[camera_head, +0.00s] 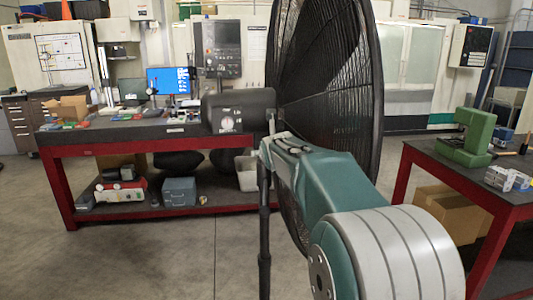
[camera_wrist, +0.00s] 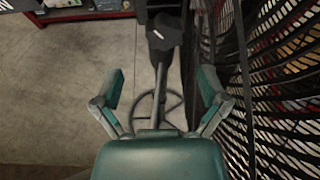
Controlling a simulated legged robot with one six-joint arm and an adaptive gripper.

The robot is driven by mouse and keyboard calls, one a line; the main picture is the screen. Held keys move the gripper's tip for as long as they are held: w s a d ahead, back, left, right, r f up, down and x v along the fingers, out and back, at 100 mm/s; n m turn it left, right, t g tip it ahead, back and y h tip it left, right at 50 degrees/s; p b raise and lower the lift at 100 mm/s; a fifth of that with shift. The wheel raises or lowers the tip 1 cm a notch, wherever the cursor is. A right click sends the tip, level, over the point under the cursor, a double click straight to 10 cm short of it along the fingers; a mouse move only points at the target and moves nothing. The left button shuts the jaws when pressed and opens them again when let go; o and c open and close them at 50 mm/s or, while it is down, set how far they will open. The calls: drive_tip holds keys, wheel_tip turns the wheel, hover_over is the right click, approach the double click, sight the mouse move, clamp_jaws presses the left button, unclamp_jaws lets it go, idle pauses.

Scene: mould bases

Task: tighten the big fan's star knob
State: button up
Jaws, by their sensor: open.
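The big black fan (camera_head: 335,70) stands in the middle of the head view, its caged face turned to the right, with a dark motor housing (camera_head: 238,112) on its left and a slim black pole (camera_head: 264,235) below. In the wrist view its grille (camera_wrist: 280,90) fills the right side. A dark lumpy part (camera_wrist: 163,32) sits on the pole there; I cannot tell whether it is the star knob. My gripper (camera_wrist: 162,72) is open and empty, its fingers on either side of the pole in the picture, right finger close to the grille. My arm hides part of the fan in the head view.
A red-framed workbench (camera_head: 140,145) with tools and boxes stands behind the fan. The floor at front left is clear. The fan's round base ring (camera_wrist: 160,105) shows below the gripper.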

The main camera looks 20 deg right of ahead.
drive_tip(key=shift+v, duration=0.85)
drive_tip(key=shift+f, duration=0.1)
drive_tip(key=shift+c, duration=0.4)
